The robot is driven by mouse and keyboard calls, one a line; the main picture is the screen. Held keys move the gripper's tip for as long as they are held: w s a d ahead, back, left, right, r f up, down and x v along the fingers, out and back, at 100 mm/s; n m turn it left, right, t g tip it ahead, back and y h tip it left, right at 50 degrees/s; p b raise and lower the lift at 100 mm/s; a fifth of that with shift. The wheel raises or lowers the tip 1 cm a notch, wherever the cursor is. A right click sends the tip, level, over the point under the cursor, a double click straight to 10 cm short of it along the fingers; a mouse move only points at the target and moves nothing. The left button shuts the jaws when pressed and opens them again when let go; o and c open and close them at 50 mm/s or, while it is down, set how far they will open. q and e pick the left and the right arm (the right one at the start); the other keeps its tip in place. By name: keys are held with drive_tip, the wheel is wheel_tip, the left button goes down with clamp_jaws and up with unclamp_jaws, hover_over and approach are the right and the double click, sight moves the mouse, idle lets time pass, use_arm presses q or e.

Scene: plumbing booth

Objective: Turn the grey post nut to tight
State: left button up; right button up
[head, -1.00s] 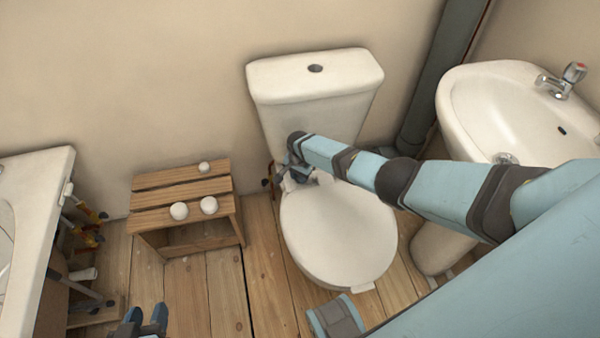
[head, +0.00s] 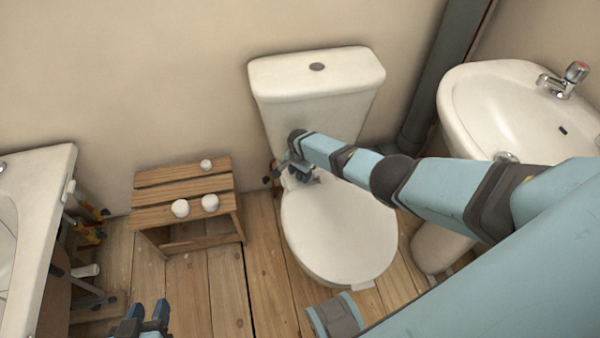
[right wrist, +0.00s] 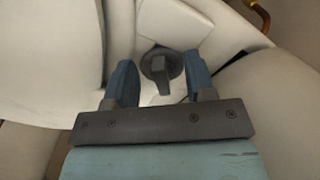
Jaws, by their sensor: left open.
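The grey post nut (right wrist: 161,66) shows in the right wrist view, a dark round piece with a square middle and a lever-like tab pointing down. It sits in the shadowed gap beneath the white toilet cistern. My right gripper (right wrist: 161,80) is open, with one blue finger on each side of the nut and visible space between fingers and nut. In the head view my right gripper (head: 300,174) is behind the toilet seat below the cistern, partly covered by my arm, and the nut cannot be made out. My left gripper (head: 141,322) is open and empty at the bottom edge.
The toilet seat lid (head: 338,232) is down in front of my right gripper. The cistern (head: 318,76) is above it, and a basin (head: 500,110) stands at the right. A wooden stool (head: 182,190) with white round items stands left. A copper pipe (right wrist: 262,18) shows in the wrist view.

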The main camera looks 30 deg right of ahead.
drive_tip(key=shift+r, duration=0.25)
wheel_tip(320, 180, up, 5)
drive_tip(key=p, duration=0.3)
drive_tip(key=shift+f+p, duration=0.2)
drive_tip(key=shift+p, duration=0.15)
use_arm(q)
drive_tip(key=a+r+g+p, duration=0.1)
drive_tip(key=p, duration=0.2)
drive_tip(key=shift+s+y+p, duration=0.3)
drive_tip(key=shift+s+y, duration=0.05)
drive_tip(key=shift+y, duration=0.05)
use_arm(e)
wheel_tip(320, 180, up, 9)
drive_tip(key=shift+f, duration=0.15)
use_arm(q)
drive_tip(key=shift+r, duration=0.2)
